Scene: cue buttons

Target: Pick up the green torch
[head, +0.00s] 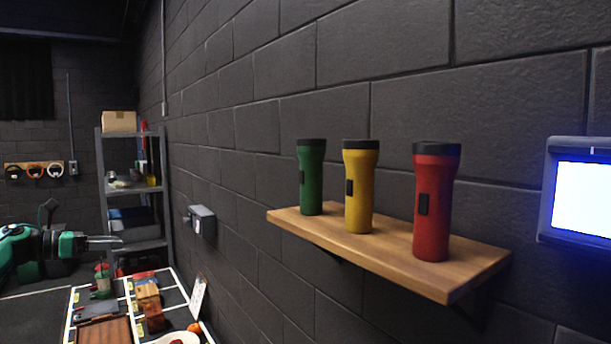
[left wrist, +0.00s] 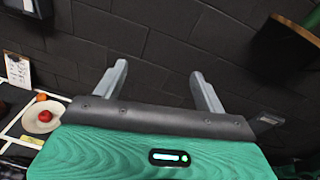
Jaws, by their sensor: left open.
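The green torch (head: 311,177) stands upright with its black cap up on a wooden wall shelf (head: 400,262), at the shelf's left end. A yellow torch (head: 358,190) and a red torch (head: 435,205) stand to its right on the same shelf. My left gripper (head: 118,242) is in the head view's lower left, well left of the shelf and apart from it. In the left wrist view its two grey fingers (left wrist: 158,88) are spread with nothing between them. The shelf's underside (left wrist: 280,48) shows at the upper right there. My right gripper is not in view.
A dark block wall (head: 240,200) runs behind the shelf. A lit screen (head: 585,195) is on the wall at right and a grey box (head: 203,222) at left. A cluttered table (head: 62,325) lies below my left gripper; a shelving rack (head: 103,190) stands behind.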

